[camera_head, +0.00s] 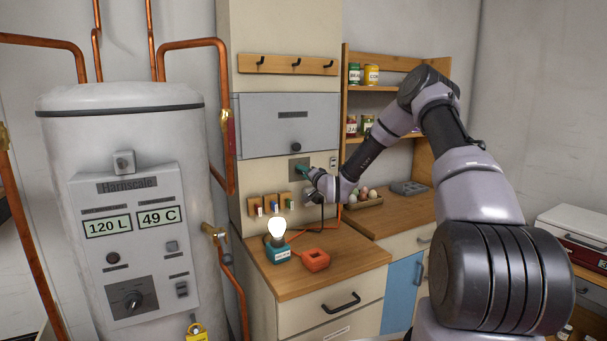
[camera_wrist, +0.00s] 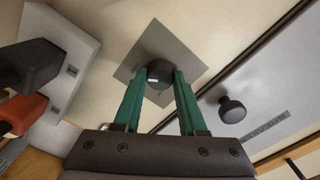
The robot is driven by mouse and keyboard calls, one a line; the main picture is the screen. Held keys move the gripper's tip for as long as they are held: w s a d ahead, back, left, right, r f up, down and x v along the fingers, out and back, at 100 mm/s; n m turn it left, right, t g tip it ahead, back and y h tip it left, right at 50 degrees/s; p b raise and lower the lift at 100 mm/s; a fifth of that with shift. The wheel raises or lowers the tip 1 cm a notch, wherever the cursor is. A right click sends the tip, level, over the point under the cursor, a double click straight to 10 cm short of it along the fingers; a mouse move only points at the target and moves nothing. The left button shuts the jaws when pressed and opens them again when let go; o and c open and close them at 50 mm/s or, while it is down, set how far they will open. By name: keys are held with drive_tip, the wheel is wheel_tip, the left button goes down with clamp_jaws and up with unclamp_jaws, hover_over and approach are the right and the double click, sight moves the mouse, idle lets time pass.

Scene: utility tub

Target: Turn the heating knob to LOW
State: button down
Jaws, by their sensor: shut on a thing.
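A dark round knob (camera_wrist: 160,70) sits on a grey square plate (camera_wrist: 157,38) on the cream wall panel. The plate also shows in the head view (camera_head: 296,161), below the grey cabinet. My gripper (camera_wrist: 165,78) has its two green fingers on either side of this knob and is shut on it. In the head view my gripper (camera_head: 303,170) hides most of the knob. A small white mark shows on the knob's lower edge in the wrist view. I cannot read any setting or label on the plate.
Another dark knob (camera_wrist: 232,109) is on the grey cabinet door (camera_head: 285,125).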

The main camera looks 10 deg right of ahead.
drive_tip(key=n, duration=1.8)
drive_tip(key=shift+d+n, duration=0.1)
drive_tip(key=shift+n, duration=0.2)
idle(0.5)
drive_tip(key=shift+c, duration=2.3)
unclamp_jaws()
drive_tip(key=v, duration=1)
drive_tip(key=shift+s, duration=0.4)
